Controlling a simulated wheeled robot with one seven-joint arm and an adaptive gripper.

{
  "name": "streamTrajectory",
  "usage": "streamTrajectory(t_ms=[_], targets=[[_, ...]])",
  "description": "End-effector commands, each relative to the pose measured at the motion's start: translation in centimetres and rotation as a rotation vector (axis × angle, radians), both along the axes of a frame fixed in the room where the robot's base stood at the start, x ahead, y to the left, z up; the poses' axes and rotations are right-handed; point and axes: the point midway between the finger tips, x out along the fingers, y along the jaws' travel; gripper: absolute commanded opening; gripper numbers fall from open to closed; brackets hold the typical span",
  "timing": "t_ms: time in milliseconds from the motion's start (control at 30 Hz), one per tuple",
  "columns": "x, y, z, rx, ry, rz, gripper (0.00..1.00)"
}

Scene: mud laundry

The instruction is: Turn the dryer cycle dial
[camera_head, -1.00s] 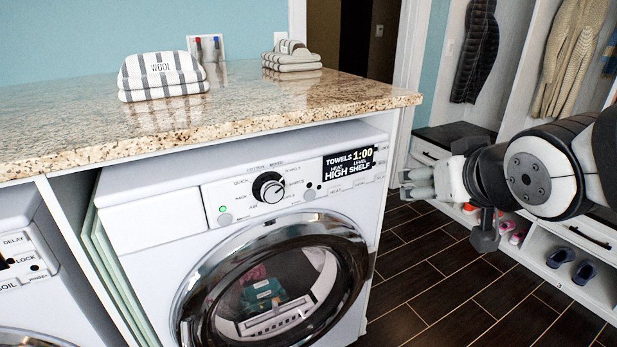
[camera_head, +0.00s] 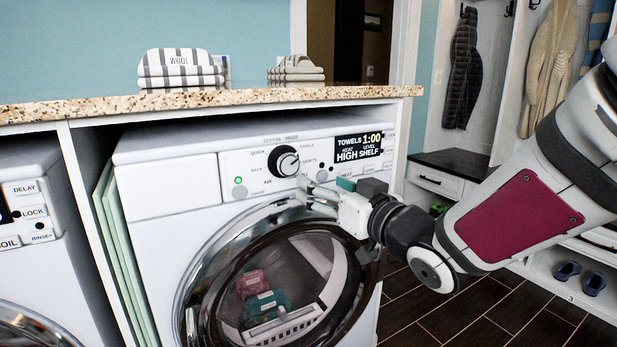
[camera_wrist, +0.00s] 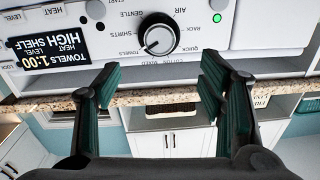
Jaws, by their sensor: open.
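The dryer cycle dial (camera_head: 284,161) is a black knob with a silver face on the white dryer's (camera_head: 180,176) control panel, left of the display (camera_head: 358,148) that reads Towels 1:00 High Shelf. My gripper (camera_head: 303,190) is just below and right of the dial in the head view, apart from it as far as I can tell. In the wrist view the dial (camera_wrist: 156,35) shows upside down, beyond and between the two open fingers (camera_wrist: 160,85). The fingers have dark green pads and nothing is between them.
The granite counter (camera_head: 100,106) overhangs above the dryer panel, with folded striped towels (camera_head: 180,70) on it. The round dryer door (camera_head: 200,262) is closed below the dial. Another machine (camera_head: 35,240) stands at left. Open floor (camera_head: 460,310) lies at right.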

Motion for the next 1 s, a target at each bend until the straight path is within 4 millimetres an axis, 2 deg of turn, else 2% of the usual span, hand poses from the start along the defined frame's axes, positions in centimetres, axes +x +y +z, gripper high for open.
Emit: streamTrajectory(t_ms=[600, 800, 1000], targets=[[8.8, 6.5, -0.1, -0.001, 0.002, -0.001, 0.63], [10.1, 7.4, -0.1, -0.001, 0.002, -0.001, 0.63], [10.3, 7.5, 0.0, -0.002, 0.003, -0.002, 0.63]])
